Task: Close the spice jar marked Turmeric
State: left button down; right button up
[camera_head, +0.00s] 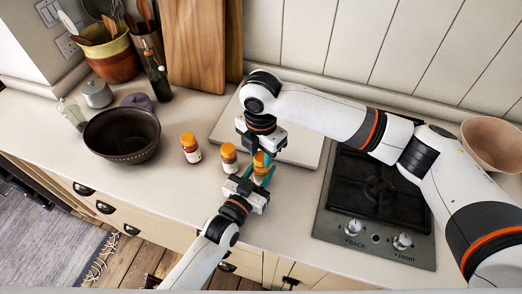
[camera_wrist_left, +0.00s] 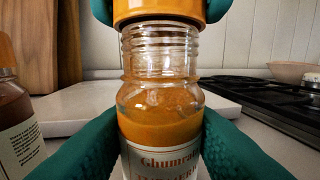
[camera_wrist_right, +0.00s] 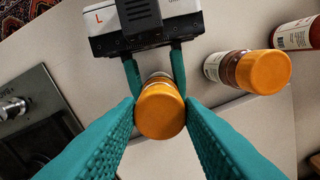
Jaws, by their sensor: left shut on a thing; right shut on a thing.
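A clear glass spice jar (camera_wrist_left: 160,132) with orange-yellow powder stands upright in the left wrist view. Its label is partly cut off; the lower word cannot be fully read. My left gripper (camera_head: 266,179) is shut around the jar's body. An orange lid (camera_wrist_left: 158,10) is over the jar's mouth, with the glass threads showing below it. The lid also shows from above in the right wrist view (camera_wrist_right: 160,112). My right gripper (camera_head: 261,160) is shut on the lid from above. Whether the lid touches the rim is hidden.
Two other orange-lidded jars (camera_head: 190,147) (camera_head: 229,158) stand just left of the held jar. A pale board (camera_head: 300,142) lies behind, and a gas hob (camera_head: 345,218) is to the right. A dark bowl (camera_head: 122,135) sits to the left. The counter's front edge is close.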

jog(key=shift+f, duration=0.6)
